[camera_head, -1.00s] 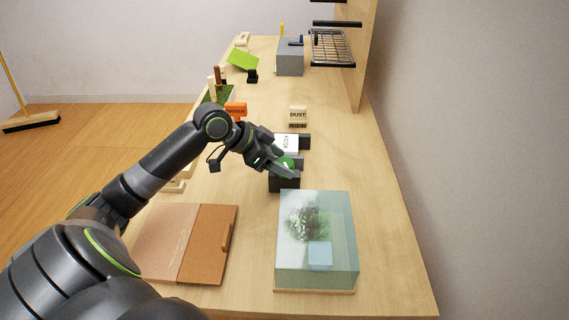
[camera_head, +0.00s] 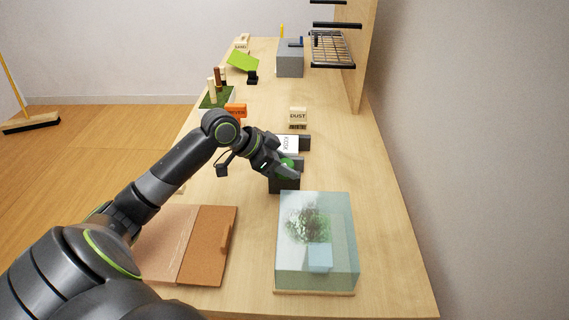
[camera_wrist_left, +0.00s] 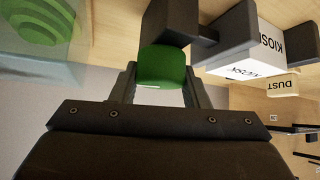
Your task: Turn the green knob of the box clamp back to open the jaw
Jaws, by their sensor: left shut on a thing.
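The green knob (camera_head: 286,162) is on the near side of the dark box clamp (camera_head: 284,184) in the middle of the bench. In the left wrist view the round green knob (camera_wrist_left: 162,68) sits between my two fingers, against the dark clamp body (camera_wrist_left: 168,22). My left gripper (camera_head: 290,170) is shut on the knob; in the wrist view its fingers (camera_wrist_left: 162,84) lie on either side of it. A white block marked KIOSK (camera_head: 290,144) is beside the clamp, next to its dark jaw part (camera_head: 305,142). My right gripper is not in view.
A clear case with a tree model (camera_head: 317,240) stands in front of the clamp. A brown board (camera_head: 205,245) lies at the near left. A DUST block (camera_head: 298,114), an orange block (camera_head: 236,109) and a grey box (camera_head: 290,60) stand farther back. The bench's right side is clear.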

